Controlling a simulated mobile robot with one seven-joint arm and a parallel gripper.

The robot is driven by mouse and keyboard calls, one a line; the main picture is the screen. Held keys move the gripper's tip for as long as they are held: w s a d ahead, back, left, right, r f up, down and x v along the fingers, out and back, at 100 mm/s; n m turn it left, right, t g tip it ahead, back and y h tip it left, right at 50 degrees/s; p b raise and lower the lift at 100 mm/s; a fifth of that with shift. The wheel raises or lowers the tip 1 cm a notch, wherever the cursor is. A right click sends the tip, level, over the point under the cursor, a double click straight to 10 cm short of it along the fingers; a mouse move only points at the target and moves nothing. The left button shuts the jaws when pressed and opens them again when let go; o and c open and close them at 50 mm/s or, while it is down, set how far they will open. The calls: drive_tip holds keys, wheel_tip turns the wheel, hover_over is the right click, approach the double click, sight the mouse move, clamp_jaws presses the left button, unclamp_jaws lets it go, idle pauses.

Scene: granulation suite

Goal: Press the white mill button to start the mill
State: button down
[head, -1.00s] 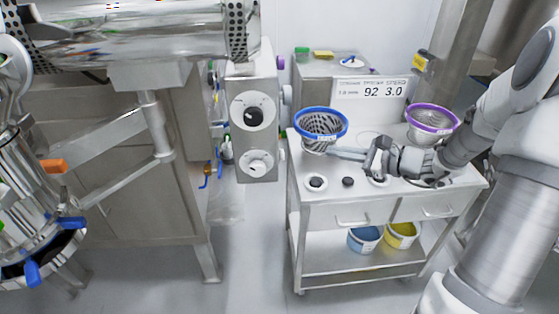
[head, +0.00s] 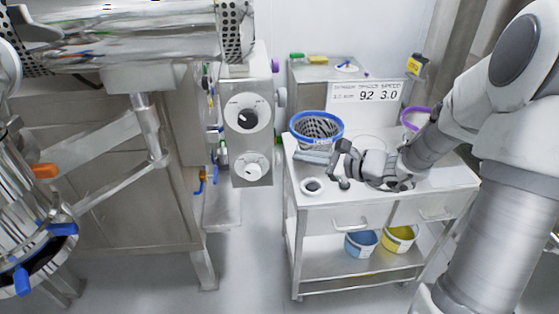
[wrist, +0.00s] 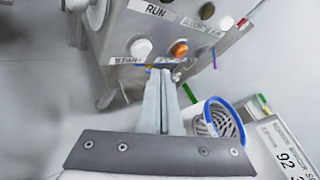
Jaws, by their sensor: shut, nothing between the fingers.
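A round white button (wrist: 141,47) sits on the grey control box (wrist: 120,25) in the wrist view, above a label that appears to read START. An orange button (wrist: 179,48) is just to its right. My gripper (wrist: 166,72) is shut and empty, its fingertips below these two buttons in the picture and seemingly apart from the box. In the head view my gripper (head: 302,157) reaches left over the cart, to the right of the control box (head: 247,145). The button face is turned away in the head view.
A steel cart (head: 330,208) carries a blue-rimmed sieve basket (head: 318,128) close behind my gripper, and a purple-rimmed one (head: 413,118) partly behind my arm. A display sign (head: 368,95) stands at the back.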

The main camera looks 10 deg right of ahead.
sight(277, 159)
drive_tip(key=shift+a, duration=0.75)
drive_tip(key=shift+a+b, duration=0.15)
drive_tip(key=shift+b, duration=0.15)
idle(1.3)
drive_tip(key=shift+a, duration=0.25)
